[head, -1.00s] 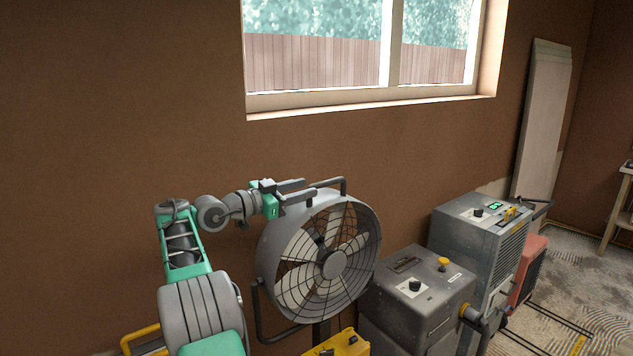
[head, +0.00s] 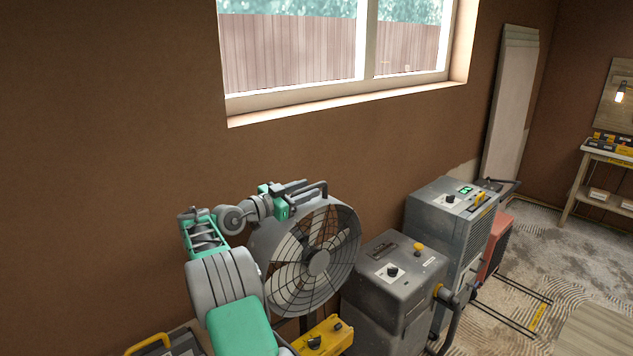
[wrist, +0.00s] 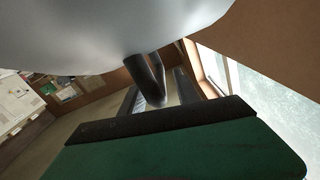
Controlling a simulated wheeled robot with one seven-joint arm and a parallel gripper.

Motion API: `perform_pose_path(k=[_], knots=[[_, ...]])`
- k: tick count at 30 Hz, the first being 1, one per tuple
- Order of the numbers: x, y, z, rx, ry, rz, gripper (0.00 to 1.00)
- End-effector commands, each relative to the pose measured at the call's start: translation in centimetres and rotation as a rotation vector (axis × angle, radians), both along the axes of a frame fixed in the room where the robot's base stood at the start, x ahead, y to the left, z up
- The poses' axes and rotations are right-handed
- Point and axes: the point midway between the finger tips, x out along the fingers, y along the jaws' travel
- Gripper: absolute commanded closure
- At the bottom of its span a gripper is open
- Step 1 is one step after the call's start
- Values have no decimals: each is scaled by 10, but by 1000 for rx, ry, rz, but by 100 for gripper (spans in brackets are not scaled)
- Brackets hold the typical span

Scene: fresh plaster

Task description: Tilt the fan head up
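The fan head (head: 290,274) is a round grey drum with a wire grille, facing out from the wall; its upper left is partly behind my arm. A dark tube handle (head: 326,188) arches over its top. My gripper (head: 306,187) is at the top of the fan, with its fingers at the handle. In the wrist view the dark handle (wrist: 145,78) stands between the two fingers, with a gap visible beside it, so the gripper looks open around it. The pale fan drum (wrist: 120,25) fills the top of that view.
A grey machine (head: 394,280) stands right of the fan, with a taller grey unit (head: 452,225) behind it. A yellow box (head: 325,338) sits below the fan. The wall and window (head: 300,60) are behind. A workbench (head: 605,155) stands far right.

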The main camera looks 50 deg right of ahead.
Motion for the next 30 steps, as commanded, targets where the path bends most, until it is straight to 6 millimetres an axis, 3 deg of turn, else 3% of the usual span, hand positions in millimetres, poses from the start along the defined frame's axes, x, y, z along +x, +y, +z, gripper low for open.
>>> perform_pose_path(k=[11, 24, 30], knots=[[1, -8, -1, 0, 0, 3, 63], [0, -9, -1, 1, 0, 1, 99], [0, -9, -1, 1, 0, 1, 100]])
